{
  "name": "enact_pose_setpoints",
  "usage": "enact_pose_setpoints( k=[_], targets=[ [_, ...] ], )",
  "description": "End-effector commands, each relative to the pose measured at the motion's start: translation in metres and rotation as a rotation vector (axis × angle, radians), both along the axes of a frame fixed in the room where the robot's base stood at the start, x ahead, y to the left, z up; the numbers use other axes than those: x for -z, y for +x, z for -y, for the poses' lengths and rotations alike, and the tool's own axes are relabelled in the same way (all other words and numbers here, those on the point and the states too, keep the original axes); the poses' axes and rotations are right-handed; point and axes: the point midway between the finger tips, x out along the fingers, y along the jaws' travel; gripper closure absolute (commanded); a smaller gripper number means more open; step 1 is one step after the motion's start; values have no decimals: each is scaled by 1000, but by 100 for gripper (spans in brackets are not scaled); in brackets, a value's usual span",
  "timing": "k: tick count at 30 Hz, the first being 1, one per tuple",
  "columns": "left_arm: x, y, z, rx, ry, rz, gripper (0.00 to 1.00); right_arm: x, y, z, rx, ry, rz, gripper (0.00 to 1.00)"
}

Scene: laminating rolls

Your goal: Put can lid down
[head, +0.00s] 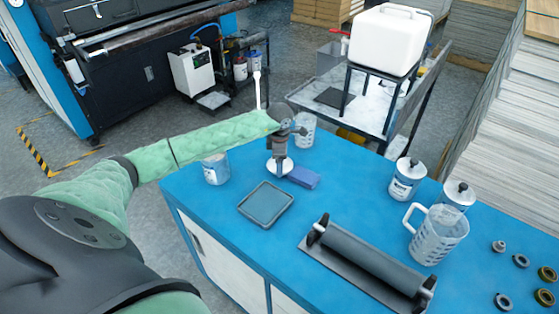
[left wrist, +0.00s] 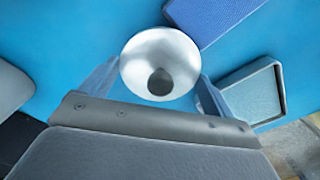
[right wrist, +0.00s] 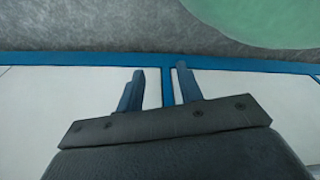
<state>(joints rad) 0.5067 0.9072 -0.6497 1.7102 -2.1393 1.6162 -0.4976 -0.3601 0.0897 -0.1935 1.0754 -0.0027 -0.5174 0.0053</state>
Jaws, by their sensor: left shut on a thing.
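The can lid (head: 279,168) is a pale metal disc with a dark round knob. My left gripper (head: 279,155) points down over the blue table and is shut on the lid. In the left wrist view the lid (left wrist: 160,52) shows between the two fingers. It is low over the tabletop; I cannot tell whether it touches. A can without a lid (head: 215,170) stands to the left, partly behind my arm. My right gripper (right wrist: 160,82) is open and empty, in front of the table's white cabinet side; it is out of the head view.
A blue block (head: 303,177) lies right beside the lid, with a grey tray (head: 266,205) nearer. A roller (head: 368,264), a jug (head: 437,236), two lidded cans (head: 405,183) and several small rings are to the right. Mid-table is clear.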

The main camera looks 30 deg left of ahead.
Motion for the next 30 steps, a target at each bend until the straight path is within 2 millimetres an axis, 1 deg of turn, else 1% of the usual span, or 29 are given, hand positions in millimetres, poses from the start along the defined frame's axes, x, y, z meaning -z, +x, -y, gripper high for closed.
enact_pose_setpoints(
  k=[6,9,10,11,12,20,26,30],
  targets=[
    [3,0,0,0,0,0,33,-5,12,-1,1,2,11,64],
    [3,0,0,0,0,0,33,-5,14,0,1,0,7,64],
    [3,0,0,0,0,0,9,-7,15,-1,1,0,7,64],
    [3,0,0,0,0,0,4,-8,15,-1,1,0,8,64],
    [3,0,0,0,0,0,0,-8,16,-1,1,0,10,64],
    [3,0,0,0,0,0,0,-8,14,-1,1,0,10,64],
    [-1,0,0,0,-1,-1,0,-5,6,1,0,0,8,64],
    [-5,0,0,0,-1,-1,0,0,-4,4,0,-3,3,64]
  ],
)
